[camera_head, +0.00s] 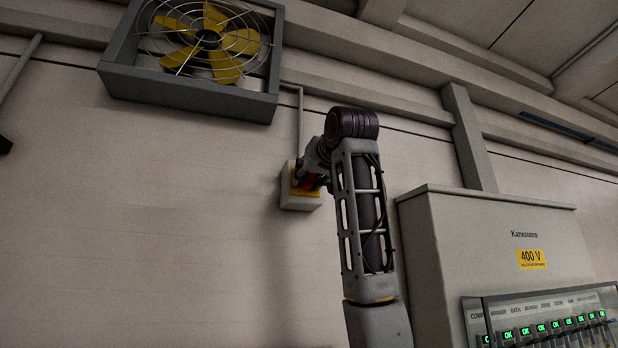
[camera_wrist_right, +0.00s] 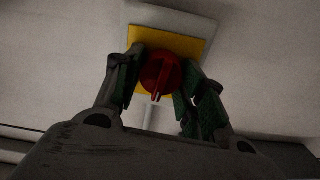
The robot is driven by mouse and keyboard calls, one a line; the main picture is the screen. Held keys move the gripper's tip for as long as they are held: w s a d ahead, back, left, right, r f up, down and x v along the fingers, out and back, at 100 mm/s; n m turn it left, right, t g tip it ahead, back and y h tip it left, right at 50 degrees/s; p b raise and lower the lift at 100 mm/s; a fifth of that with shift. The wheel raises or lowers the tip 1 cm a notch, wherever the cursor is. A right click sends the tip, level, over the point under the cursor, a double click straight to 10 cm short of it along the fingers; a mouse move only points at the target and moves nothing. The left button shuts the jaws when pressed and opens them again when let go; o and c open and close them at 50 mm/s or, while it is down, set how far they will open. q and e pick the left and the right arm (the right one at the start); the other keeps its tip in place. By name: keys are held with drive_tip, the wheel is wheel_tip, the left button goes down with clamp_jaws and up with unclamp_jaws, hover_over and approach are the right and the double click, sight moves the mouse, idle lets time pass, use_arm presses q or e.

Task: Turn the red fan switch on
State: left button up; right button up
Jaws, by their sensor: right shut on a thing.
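The red fan switch (camera_wrist_right: 158,76) is a round red knob on a yellow plate (camera_wrist_right: 190,46), and it fills the middle of the right wrist view. In the head view a bit of the red knob (camera_head: 308,181) shows on its grey wall box (camera_head: 299,202), largely hidden by my right arm. My right gripper (camera_wrist_right: 160,92) is at the switch, with its green-padded fingers on either side of the knob, shut on it. The yellow-bladed fan (camera_head: 209,40) sits in a grey frame high on the wall. My left gripper is not in view.
A large grey cabinet (camera_head: 490,225) with a 400 V label stands right of my right arm. A row of green OK displays (camera_head: 541,328) is at its lower front. A conduit (camera_head: 300,125) runs up from the switch box.

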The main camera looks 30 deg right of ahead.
drive_tip(key=m, duration=0.4)
drive_tip(key=shift+m+b, duration=0.4)
drive_tip(key=m, duration=0.3)
drive_tip(key=shift+m, duration=0.3)
drive_tip(key=m, duration=0.4)
drive_tip(key=shift+d+f+m, duration=0.1)
drive_tip(key=shift+f+m, duration=0.05)
drive_tip(key=shift+m, duration=0.15)
drive_tip(key=shift+f+m+p, duration=0.1)
drive_tip(key=shift+m+p, duration=0.25)
drive_tip(key=shift+m, duration=1.55)
drive_tip(key=o, duration=1)
drive_tip(key=shift+d, duration=0.1)
drive_tip(key=shift+s, duration=0.15)
